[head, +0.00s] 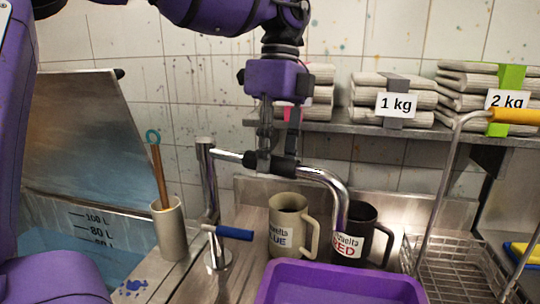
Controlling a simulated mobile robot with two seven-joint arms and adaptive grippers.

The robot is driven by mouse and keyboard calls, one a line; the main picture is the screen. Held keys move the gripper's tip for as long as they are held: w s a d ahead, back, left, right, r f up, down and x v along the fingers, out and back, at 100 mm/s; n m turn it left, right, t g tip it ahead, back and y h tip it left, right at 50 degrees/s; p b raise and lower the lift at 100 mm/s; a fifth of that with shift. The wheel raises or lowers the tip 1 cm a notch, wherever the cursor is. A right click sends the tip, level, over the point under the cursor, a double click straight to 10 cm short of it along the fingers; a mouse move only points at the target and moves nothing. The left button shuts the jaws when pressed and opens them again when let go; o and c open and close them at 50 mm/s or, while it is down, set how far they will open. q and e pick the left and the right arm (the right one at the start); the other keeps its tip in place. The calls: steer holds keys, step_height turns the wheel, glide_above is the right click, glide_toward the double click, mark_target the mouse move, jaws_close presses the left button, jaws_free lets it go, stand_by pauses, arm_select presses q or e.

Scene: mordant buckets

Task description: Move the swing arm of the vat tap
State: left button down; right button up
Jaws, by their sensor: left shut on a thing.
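The vat tap has an upright chrome post (210,185) with a blue-handled lever (234,232) low on it. Its chrome swing arm (325,175) reaches right from the top of the post and bends down at its end, in front of the dark mug. My left gripper (270,162) comes down from above and is shut on the swing arm along its straight stretch, at a black sleeve. The fingertips partly hide the sleeve. My right gripper is out of view.
A beige mug (289,228) and a dark mug (362,238) stand behind a purple tub (340,285). A holder (169,232) with sticks stands left of the post, beside the vat (85,235). A wire basket (455,270) is at right. A shelf (350,130) holds folded cloth above.

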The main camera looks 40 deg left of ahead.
arm_select(q)
steer(key=c, duration=1.4)
jaws_free()
steer(key=shift+c, duration=0.2)
step_height(320, 180, up, 12)
steer(key=w, duration=0.2)
steer(key=shift+a, duration=0.3)
steer(key=shift+w+f, duration=0.1)
steer(key=shift+f, duration=0.05)
